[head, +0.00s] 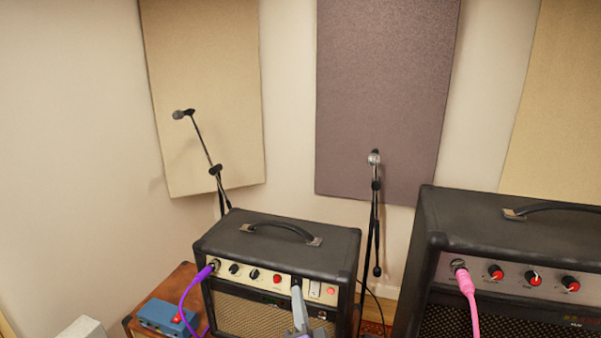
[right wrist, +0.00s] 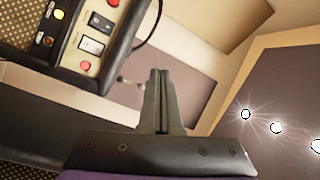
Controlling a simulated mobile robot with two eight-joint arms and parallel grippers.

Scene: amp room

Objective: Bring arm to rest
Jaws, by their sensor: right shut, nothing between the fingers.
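My right gripper (head: 296,288) comes up from the bottom of the head view, in front of the control panel of the smaller black amplifier (head: 275,232). Its grey fingers overlap the panel near the switches. In the right wrist view my right gripper (right wrist: 160,72) has its two fingers together with nothing between them. The fingertips look apart from the panel, though the distance is hard to tell. My left gripper is not in view.
A larger amplifier (head: 430,225) with a pink cable (head: 469,295) stands at right. A purple cable (head: 190,290) runs from the smaller one beside a blue pedal box (head: 165,317). Two microphone stands (head: 210,160) (head: 374,215) stand behind.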

